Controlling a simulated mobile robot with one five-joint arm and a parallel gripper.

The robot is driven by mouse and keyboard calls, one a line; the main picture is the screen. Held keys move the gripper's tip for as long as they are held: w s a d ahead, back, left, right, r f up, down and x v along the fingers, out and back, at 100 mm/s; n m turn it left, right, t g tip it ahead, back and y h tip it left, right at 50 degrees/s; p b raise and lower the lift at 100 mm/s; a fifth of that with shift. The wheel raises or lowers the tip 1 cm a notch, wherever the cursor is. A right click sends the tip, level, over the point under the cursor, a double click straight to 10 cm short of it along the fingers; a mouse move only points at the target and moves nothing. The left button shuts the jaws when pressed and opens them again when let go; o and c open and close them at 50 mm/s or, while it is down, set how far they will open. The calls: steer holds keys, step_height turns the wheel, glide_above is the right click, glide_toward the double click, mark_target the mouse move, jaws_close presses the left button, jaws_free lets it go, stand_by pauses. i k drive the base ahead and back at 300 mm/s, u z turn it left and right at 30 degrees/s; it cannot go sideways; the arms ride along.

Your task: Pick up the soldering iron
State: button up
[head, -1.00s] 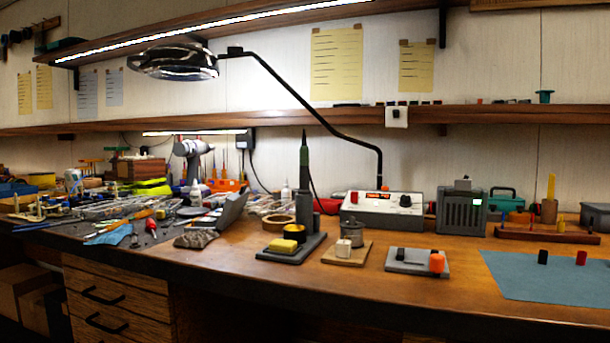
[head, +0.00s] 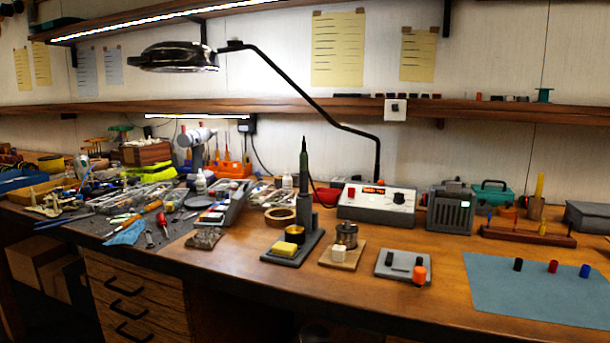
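The soldering iron (head: 304,165) has a green handle and a dark pointed tip. It stands upright, tip up, in its dark stand (head: 304,212) on the workbench. A yellow sponge (head: 284,248) and a small round yellow-topped tin sit on the stand's base. A cable appears to run from the iron toward the grey soldering station (head: 377,206) with a red display behind it. My gripper is not in the head view.
A blue mat (head: 530,288) lies further right. Tools clutter the left. A lamp arm (head: 330,118) spans behind and above.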

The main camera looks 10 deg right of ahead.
mark_target(304, 192)
steer(key=u, duration=0.35)
steer(key=k, duration=1.3)
steer(key=u, duration=1.2)
steer(key=i, duration=1.9)
steer(key=z, duration=0.5)
steer(key=i, duration=0.45)
steer(key=z, duration=0.3)
steer(key=k, duration=0.85)
steer(key=z, duration=0.15)
steer(key=i, duration=0.9)
steer(key=u, duration=0.05)
